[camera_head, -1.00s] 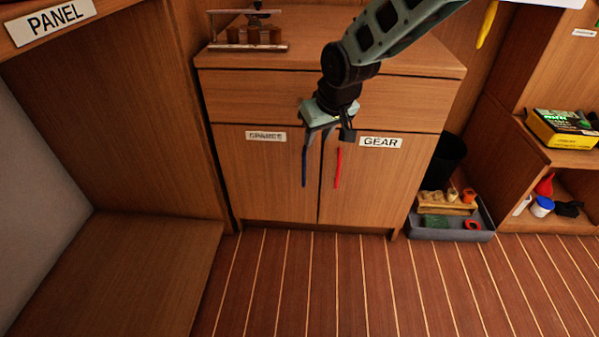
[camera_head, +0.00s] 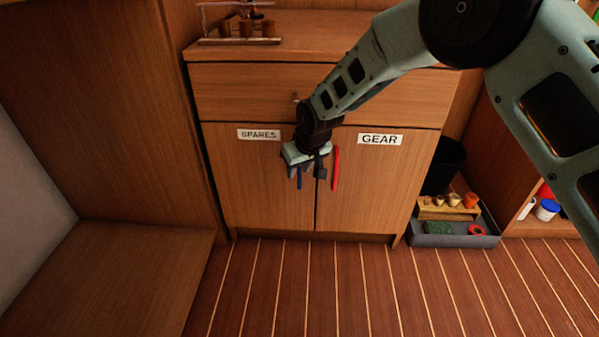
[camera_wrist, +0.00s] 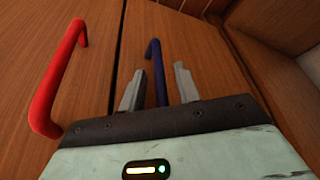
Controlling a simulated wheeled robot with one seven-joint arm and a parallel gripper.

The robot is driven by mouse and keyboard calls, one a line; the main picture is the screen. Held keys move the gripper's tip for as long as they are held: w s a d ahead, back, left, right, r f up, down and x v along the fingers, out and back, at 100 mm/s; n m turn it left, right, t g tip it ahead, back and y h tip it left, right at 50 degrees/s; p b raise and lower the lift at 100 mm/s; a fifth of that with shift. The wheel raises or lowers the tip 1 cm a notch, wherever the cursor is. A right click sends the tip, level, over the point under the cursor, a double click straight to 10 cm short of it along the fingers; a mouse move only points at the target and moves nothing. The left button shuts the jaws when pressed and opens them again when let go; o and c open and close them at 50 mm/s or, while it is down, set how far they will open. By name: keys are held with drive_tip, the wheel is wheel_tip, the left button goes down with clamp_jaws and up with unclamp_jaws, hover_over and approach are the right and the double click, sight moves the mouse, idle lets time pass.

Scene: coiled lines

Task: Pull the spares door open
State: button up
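The spares door (camera_head: 258,195) is the left door of the low wooden cabinet, under a white SPARES label (camera_head: 258,134); it looks shut. Its blue bar handle (camera_head: 299,181) stands upright near the door's right edge. In the wrist view the blue handle (camera_wrist: 154,62) shows between my two grey fingers, which are apart. My gripper (camera_head: 306,173) is open around the handle's upper part and hides it in the head view; I cannot tell whether either finger touches it. My gripper (camera_wrist: 157,78) shows no grip on anything.
The gear door (camera_head: 365,195) is shut beside it, with a red handle (camera_head: 336,168) close to my gripper; that red handle (camera_wrist: 58,78) is left in the wrist view. A grey tray (camera_head: 452,241) and black bin stand right. The striped floor in front is clear.

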clamp_jaws()
drive_tip(key=shift+s, duration=0.1)
